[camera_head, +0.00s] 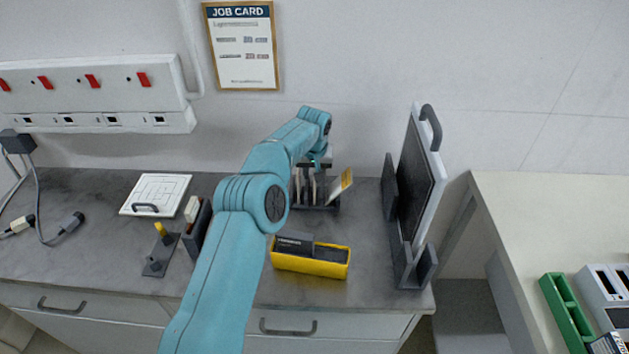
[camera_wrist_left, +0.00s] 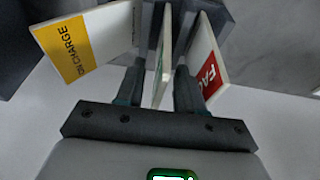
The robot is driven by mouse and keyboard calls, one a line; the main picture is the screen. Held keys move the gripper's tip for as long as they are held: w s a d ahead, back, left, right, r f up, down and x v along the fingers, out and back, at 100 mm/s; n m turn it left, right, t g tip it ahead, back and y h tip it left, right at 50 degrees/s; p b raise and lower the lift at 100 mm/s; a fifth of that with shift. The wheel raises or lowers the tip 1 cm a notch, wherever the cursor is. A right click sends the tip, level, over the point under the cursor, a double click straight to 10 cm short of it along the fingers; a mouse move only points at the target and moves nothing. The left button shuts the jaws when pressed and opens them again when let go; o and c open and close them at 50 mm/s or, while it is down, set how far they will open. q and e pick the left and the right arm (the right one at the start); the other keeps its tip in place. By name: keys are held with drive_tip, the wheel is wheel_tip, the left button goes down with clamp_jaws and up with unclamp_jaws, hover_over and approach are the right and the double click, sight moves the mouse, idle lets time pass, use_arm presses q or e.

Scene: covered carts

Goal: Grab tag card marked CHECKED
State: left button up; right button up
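In the head view a dark rack (camera_head: 322,206) holding several upright tag cards stands on the bench, with my left gripper (camera_head: 318,165) over it. In the left wrist view my gripper (camera_wrist_left: 160,80) is open, with a finger on each side of a white card with a green band (camera_wrist_left: 159,62). That card is nearly edge-on, so its wording cannot be read. A yellow-and-white card marked ON CHARGE (camera_wrist_left: 85,42) leans left of the fingers. A red-and-white card reading "FA" (camera_wrist_left: 207,66), partly hidden, is to the right. My right gripper is not in view.
A yellow tray (camera_head: 310,268) with dark contents sits in front of the rack. A tall dark-faced panel (camera_head: 418,180) stands in a holder to the right. A white plate with a handle (camera_head: 170,186) and a yellow-topped post (camera_head: 161,232) are left. A JOB CARD (camera_head: 243,60) hangs behind.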

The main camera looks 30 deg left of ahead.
use_arm(q)
drive_tip(key=shift+w+a+f, duration=0.1)
drive_tip(key=shift+w+f, duration=0.1)
drive_tip(key=shift+f, duration=0.05)
clamp_jaws()
drive_tip(key=shift+s+r, duration=0.15)
drive_tip(key=shift+r, duration=0.1)
